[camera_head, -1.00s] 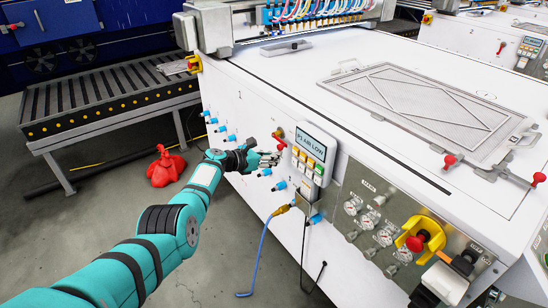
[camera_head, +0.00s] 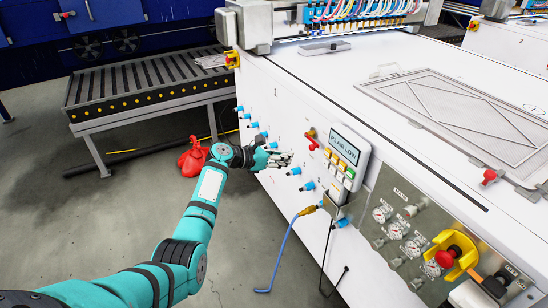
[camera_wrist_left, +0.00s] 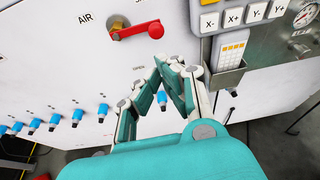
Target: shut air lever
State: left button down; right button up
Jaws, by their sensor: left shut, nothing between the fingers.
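The air lever (camera_head: 311,140) is a red handle on a brass valve on the white machine's front, left of the keypad display. In the left wrist view the red handle (camera_wrist_left: 138,31) points right and slightly up from its pivot, beside the printed word AIR. My left gripper (camera_head: 286,159) is shut and empty, with its fingertips left of and below the lever in the head view. In the left wrist view the closed fingertips (camera_wrist_left: 169,64) are below the handle's knob, with a visible gap. My right gripper is in neither view.
A keypad display (camera_head: 345,158) juts out right of the lever, with a small holder below it. Blue fittings (camera_head: 307,186) line the machine front. A gauge panel (camera_head: 395,230) is farther right. A red bag-like object (camera_head: 193,158) lies on the floor by the roller conveyor (camera_head: 150,85).

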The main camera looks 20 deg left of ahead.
pick_arm(q)
jog(key=shift+v, duration=2)
